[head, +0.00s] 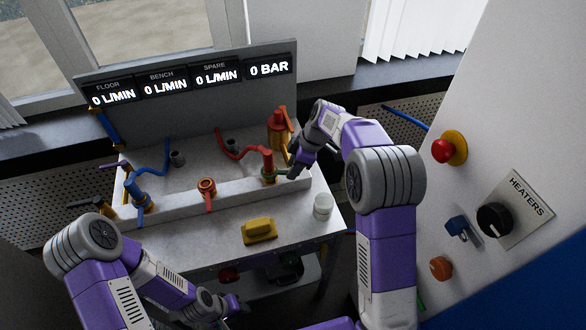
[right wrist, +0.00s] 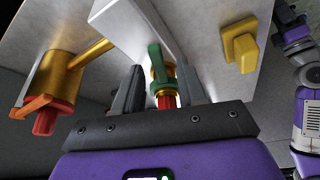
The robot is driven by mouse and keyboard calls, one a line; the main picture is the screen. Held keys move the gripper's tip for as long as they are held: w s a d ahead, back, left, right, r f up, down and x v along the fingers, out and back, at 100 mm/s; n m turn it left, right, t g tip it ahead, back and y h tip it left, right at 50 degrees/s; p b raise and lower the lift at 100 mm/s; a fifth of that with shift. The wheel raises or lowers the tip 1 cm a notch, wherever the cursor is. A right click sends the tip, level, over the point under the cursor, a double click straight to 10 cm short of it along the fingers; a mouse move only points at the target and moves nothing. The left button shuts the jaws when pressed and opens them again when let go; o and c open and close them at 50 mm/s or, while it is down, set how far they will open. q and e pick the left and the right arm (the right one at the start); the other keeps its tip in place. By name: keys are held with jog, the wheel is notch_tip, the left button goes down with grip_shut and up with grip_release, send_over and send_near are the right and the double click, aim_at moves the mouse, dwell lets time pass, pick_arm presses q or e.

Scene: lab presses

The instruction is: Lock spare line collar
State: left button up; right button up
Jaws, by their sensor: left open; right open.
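On the bench, a red coupling (head: 267,157) with a green collar (head: 270,175) stands at the right end of the raised ledge, a red hose running back from it. No label shows on the collar. My right gripper (head: 294,165) is beside it. In the right wrist view the green collar (right wrist: 155,55) and a red and brass fitting lie between the open fingers (right wrist: 160,88); I cannot tell whether they touch. My left gripper (head: 233,304) is low, before the bench, open.
The display panel (head: 190,95) reads 0 for floor, bench, spare and bar. A brass valve (head: 277,130) with a red top stands behind the collar. A yellow block (head: 259,231) and white jar (head: 323,206) sit in front. The heaters cabinet (head: 470,150) bounds the right.

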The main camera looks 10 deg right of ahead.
jog(key=shift+a+f, duration=0.1)
jog(key=shift+f, duration=0.2)
grip_shut()
jog(key=shift+a, duration=0.1)
